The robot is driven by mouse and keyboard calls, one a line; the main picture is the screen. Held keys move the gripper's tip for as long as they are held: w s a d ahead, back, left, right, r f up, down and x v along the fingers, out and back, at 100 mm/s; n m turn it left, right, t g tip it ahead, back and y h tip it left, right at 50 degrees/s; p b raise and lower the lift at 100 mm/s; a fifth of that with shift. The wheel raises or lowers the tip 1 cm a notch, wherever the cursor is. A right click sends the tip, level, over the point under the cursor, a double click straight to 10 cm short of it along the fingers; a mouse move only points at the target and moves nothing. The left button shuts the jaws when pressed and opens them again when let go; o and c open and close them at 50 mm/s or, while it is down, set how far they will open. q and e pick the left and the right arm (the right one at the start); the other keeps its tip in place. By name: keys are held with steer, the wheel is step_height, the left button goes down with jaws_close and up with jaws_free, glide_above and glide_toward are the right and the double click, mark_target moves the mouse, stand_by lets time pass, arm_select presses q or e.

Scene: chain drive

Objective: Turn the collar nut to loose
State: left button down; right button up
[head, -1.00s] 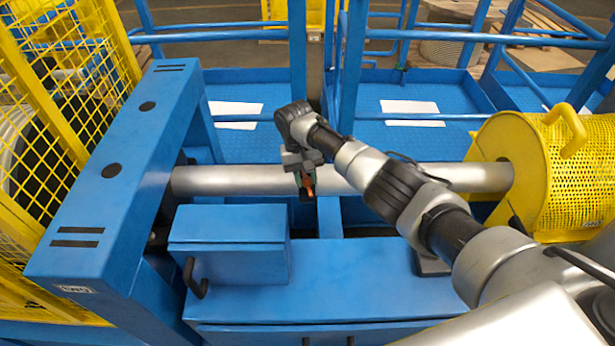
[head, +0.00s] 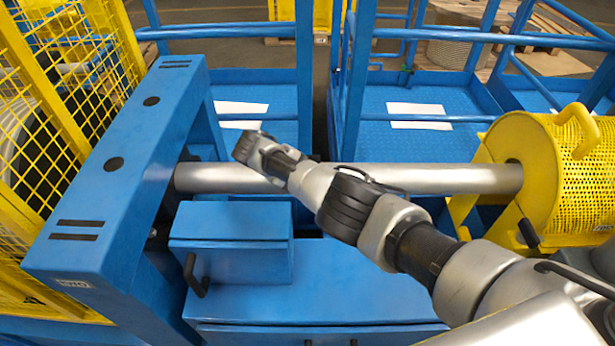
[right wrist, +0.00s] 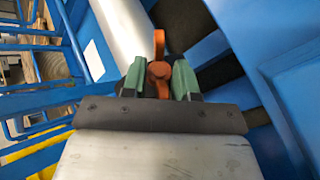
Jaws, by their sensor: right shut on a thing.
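In the right wrist view my right gripper (right wrist: 158,82) has its green fingers shut on an orange piece (right wrist: 159,45), which has a rounded middle and a narrow part pointing away from me. I cannot tell whether it is a tool or part of the nut. In the head view the end of my right arm is over the left part of the silver shaft (head: 430,179), near the blue frame (head: 125,170); its fingers are hidden there. The shaft also shows in the right wrist view (right wrist: 122,35), beside the orange piece. I cannot make out the collar nut. My left gripper is not in view.
A yellow perforated guard (head: 575,165) surrounds the shaft's right end. A yellow mesh fence (head: 60,90) stands at the left. A blue box (head: 230,255) with a dark handle is in front of the shaft. Blue railings (head: 460,36) run behind.

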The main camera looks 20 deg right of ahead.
steer(key=shift+s+f+n+t+h, duration=0.15)
steer(key=shift+f+n+t+h, duration=0.15)
steer(key=shift+n+h, duration=0.2)
stand_by(0.3)
steer(key=o, duration=0.6)
steer(key=shift+o, duration=0.4)
steer(key=b+v, duration=0.5)
steer(key=v, duration=0.6)
steer(key=shift+f, duration=0.1)
